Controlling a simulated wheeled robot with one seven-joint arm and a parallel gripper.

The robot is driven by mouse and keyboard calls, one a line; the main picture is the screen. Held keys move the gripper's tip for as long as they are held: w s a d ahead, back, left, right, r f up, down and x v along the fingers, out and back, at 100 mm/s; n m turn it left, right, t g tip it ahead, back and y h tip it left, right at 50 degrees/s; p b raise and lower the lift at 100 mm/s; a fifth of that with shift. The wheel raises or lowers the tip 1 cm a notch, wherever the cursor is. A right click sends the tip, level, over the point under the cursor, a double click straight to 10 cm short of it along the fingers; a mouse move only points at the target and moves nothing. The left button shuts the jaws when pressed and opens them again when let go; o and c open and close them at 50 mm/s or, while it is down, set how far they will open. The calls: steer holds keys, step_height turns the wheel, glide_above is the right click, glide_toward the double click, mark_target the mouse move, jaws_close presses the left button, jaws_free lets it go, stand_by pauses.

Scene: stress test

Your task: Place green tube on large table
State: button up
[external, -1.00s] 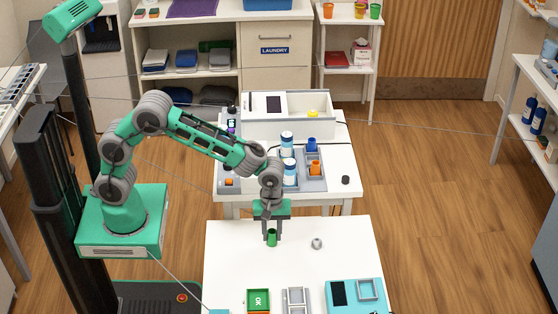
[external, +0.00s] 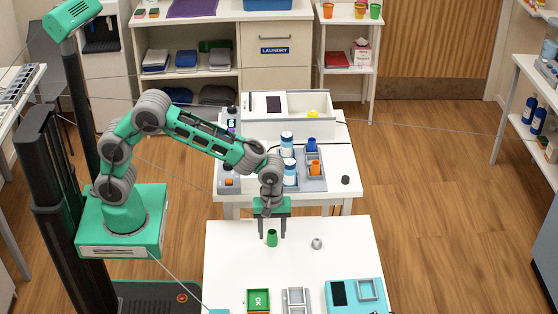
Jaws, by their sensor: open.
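A small green tube (external: 272,238) stands upright on the near white table (external: 230,265), towards its far edge. My gripper (external: 272,232) points down over the tube. Its two dark fingers are spread, one on each side of the tube, with a gap to it. The gripper holds nothing. From this single view I cannot tell exactly how high the fingertips are above the tabletop.
A small grey piece (external: 317,243) stands right of the tube. A green tray (external: 258,300), a grey rack (external: 296,300) and a blue device (external: 354,294) line the near side. The second table (external: 335,208) behind bears bottles and bins.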

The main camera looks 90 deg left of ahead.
step_height(320, 180, up, 11)
steer(key=s+a+m+t, duration=0.1)
steer(key=s+a+m, duration=0.2)
steer(key=s+m, duration=0.6)
steer(key=s+a+f+m+t, duration=0.1)
steer(key=s+a+m+t, duration=0.1)
steer(key=s+m, duration=0.7)
steer(key=shift+s+a+b, duration=0.35)
steer(key=shift+s+a, duration=0.35)
steer(key=shift+a, duration=0.2)
